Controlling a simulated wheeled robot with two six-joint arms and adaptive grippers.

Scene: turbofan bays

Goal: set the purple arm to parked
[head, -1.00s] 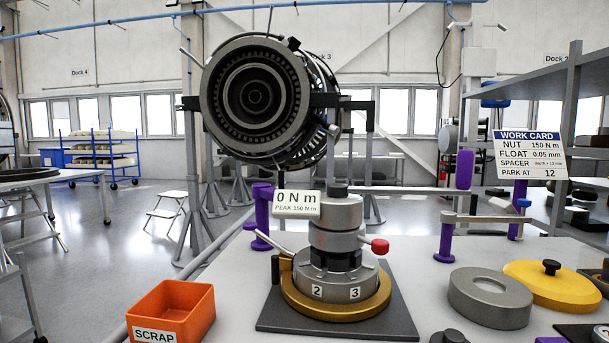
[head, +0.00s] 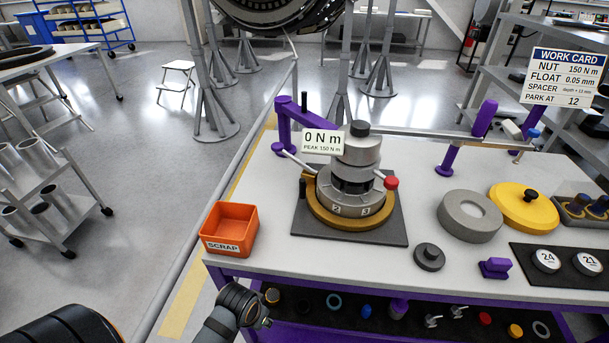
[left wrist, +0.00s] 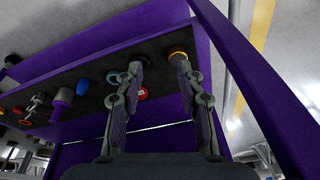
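A purple arm (head: 300,117) stands on the bench behind and left of the grey fixture. A grey bar (head: 420,135) runs right from behind the fixture, with a purple post (head: 447,157) and a purple paddle (head: 485,118) near it. I cannot tell whether these belong to one arm. My left gripper (head: 256,315) is low at the bench's front left corner, far from the purple arm. In the left wrist view its two fingers (left wrist: 159,66) are apart and empty, under the bench near the shelf. My right gripper is not in view.
The fixture (head: 349,190) on its dark plate has a display reading 0 N m (head: 322,141). An orange scrap bin (head: 230,227) sits at the bench's left edge. The work card (head: 564,78) reads park at 12. A lower shelf (head: 375,325) holds several small parts.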

